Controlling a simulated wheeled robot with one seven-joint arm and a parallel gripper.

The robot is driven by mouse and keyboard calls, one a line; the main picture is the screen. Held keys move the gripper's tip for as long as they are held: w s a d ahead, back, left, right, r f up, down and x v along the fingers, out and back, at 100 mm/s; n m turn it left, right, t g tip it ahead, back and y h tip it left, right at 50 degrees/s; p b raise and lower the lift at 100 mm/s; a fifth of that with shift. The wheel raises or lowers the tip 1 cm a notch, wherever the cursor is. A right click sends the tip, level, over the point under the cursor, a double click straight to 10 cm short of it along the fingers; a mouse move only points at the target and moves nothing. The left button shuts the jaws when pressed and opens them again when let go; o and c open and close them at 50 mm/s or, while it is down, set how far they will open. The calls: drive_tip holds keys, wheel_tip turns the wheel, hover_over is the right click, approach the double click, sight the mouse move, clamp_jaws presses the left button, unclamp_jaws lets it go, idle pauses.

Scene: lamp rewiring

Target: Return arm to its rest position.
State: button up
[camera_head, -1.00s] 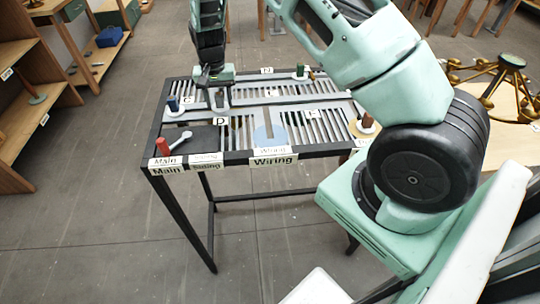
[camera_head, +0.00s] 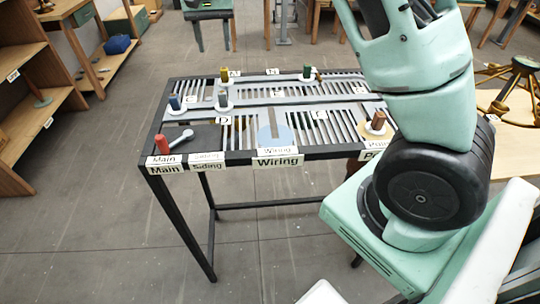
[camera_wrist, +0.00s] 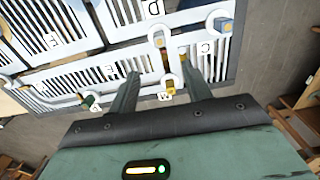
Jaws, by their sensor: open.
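My gripper (camera_head: 212,46) is raised beyond the far left edge of the slatted black table (camera_head: 230,158). Its two green fingers are apart with nothing between them; the wrist view shows the same open gripper (camera_wrist: 160,78). A red-knobbed lever (camera_head: 162,145) sits at the front left. The wrist view also shows the yellow peg (camera_wrist: 170,86), clear of my fingers.
Wooden shelves (camera_head: 35,95) stand at the left. A side table at the right holds a brass, several-armed fixture (camera_head: 522,75). Stools and benches stand behind. The floor in front and left of the black table is clear.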

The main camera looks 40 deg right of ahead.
drive_tip(key=s+a+f+n+y+b, duration=0.1)
drive_tip(key=s+a+f+n+b, duration=0.25)
drive_tip(key=s+a+n, duration=0.95)
drive_tip(key=s+a+f, duration=0.2)
drive_tip(key=s+a, duration=0.1)
drive_tip(key=s, duration=0.9)
drive_tip(key=s+a+f+n+b, duration=0.1)
drive_tip(key=s+a+f, duration=0.1)
drive_tip(key=s, duration=1)
drive_tip(key=shift+s+a+f+n+b, duration=0.15)
drive_tip(key=shift+a+f+n+b, duration=0.2)
drive_tip(key=shift+f, duration=0.35)
